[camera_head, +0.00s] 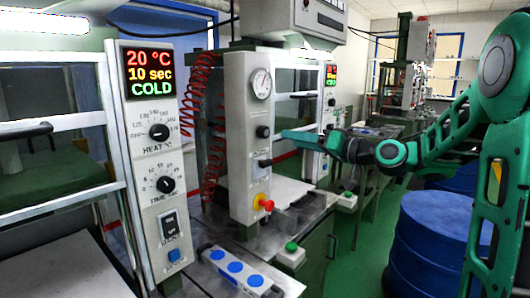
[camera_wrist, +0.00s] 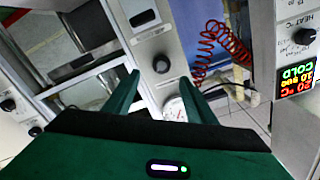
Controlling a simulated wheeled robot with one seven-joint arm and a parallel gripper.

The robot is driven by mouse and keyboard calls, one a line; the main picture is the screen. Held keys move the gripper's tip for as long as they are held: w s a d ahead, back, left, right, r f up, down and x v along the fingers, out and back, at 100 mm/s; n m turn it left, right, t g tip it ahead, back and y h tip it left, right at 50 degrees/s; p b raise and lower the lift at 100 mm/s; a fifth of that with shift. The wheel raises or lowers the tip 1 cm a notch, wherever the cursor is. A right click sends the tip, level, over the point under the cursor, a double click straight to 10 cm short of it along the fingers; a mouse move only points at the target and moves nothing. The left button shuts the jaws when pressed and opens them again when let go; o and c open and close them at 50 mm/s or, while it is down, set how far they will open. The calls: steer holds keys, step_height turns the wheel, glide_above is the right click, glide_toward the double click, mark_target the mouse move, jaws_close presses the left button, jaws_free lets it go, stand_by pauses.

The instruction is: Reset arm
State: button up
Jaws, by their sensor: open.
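My gripper (camera_head: 300,137) is at the end of my green arm, which reaches in from the right in the head view. It is held in the air in front of the machine's grey control column (camera_head: 245,140). In the wrist view, my gripper (camera_wrist: 160,92) shows two green fingers spread apart with nothing between them. Beyond the fingers are a grey panel with a dark knob (camera_wrist: 161,63) and a round gauge (camera_wrist: 174,109). The gauge also shows in the head view (camera_head: 261,84). Any contact with the column cannot be told.
A panel display (camera_head: 149,74) at left reads 20 °C, 10 sec, COLD. Red coiled hoses (camera_head: 196,100) hang behind the column. A blue barrel (camera_head: 430,240) stands below my arm. Green floor (camera_head: 355,270) is clear between bench and barrel.

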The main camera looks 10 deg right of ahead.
steer(key=s+d+f+m+g+h, duration=0.1)
steer(key=s+d+f+g+h, duration=0.15)
steer(key=s+f, duration=0.4)
steer(key=s+d+f+g+h, duration=0.2)
steer(key=s+f+g+h, duration=0.2)
steer(key=f, duration=0.5)
steer(key=s+d+f+m+g+h, duration=0.1)
steer(key=s+d+f+m+g, duration=0.1)
steer(key=s, duration=0.8)
steer(key=s+d+f+m+g+h, duration=0.1)
steer(key=s+d+f+m+g, duration=0.1)
steer(key=s, duration=0.8)
steer(key=s+d+f+m+g+h, duration=0.2)
steer(key=s+d+f+g, duration=0.2)
steer(key=s, duration=0.6)
steer(key=shift+s+d+f+m, duration=0.15)
steer(key=shift+s+f+m, duration=0.2)
steer(key=shift+f, duration=0.4)
steer(key=shift+w+f, duration=0.25)
steer(key=shift+w, duration=0.4)
